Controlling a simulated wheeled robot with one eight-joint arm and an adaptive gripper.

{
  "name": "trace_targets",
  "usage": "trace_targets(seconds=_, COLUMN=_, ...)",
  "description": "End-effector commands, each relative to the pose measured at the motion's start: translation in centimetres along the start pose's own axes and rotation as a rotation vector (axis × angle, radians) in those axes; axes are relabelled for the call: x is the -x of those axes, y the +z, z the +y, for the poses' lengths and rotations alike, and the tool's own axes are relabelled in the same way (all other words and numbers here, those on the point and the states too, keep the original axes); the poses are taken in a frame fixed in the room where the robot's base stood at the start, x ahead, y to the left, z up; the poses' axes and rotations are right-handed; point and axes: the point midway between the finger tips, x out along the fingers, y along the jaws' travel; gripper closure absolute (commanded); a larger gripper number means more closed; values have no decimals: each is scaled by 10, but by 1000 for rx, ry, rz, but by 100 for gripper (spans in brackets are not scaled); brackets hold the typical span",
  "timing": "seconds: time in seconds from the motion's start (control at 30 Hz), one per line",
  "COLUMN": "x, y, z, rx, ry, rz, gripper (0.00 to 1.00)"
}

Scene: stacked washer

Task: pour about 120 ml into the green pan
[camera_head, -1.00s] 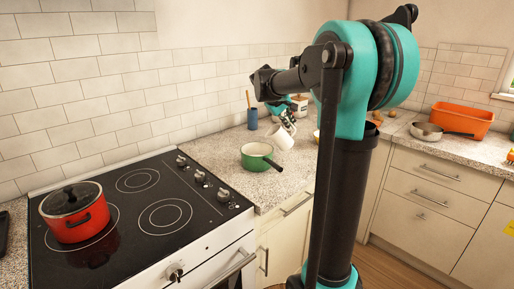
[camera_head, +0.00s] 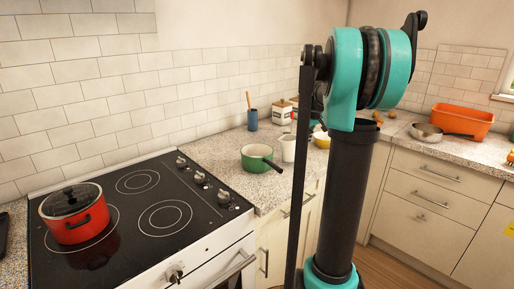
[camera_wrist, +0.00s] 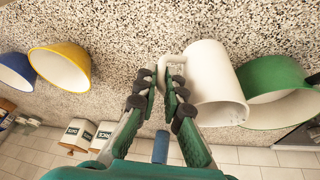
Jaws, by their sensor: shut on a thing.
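The green pan (camera_head: 256,159) stands on the counter right of the stove, its handle pointing right. A white mug (camera_head: 288,148) is upright just right of the pan; whether it touches the counter is unclear. In the wrist view, the fingers of my gripper (camera_wrist: 167,94) are closed on the handle of the mug (camera_wrist: 212,78), with the pan (camera_wrist: 278,82) close by on its right. No liquid is visible in the mug or pan. In the head view my gripper is hidden behind my own arm.
A red lidded pot (camera_head: 75,214) sits on the stove. A blue cup (camera_head: 252,119) with a utensil and canisters (camera_head: 281,113) stand behind the pan. A yellow bowl (camera_head: 322,140) is right of the mug; it and a blue bowl (camera_wrist: 15,72) show in the wrist view.

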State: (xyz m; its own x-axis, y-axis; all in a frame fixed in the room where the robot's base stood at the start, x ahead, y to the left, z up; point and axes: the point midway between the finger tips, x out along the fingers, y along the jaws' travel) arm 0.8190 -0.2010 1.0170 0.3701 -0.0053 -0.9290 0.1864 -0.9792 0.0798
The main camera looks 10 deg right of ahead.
Motion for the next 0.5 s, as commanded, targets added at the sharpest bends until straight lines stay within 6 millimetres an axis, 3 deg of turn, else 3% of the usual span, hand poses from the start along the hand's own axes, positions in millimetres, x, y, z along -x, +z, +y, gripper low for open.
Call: trace_targets(seconds=0.5, x=-11, y=6, z=8, rx=-41, ry=-102, rz=23, gripper=100)
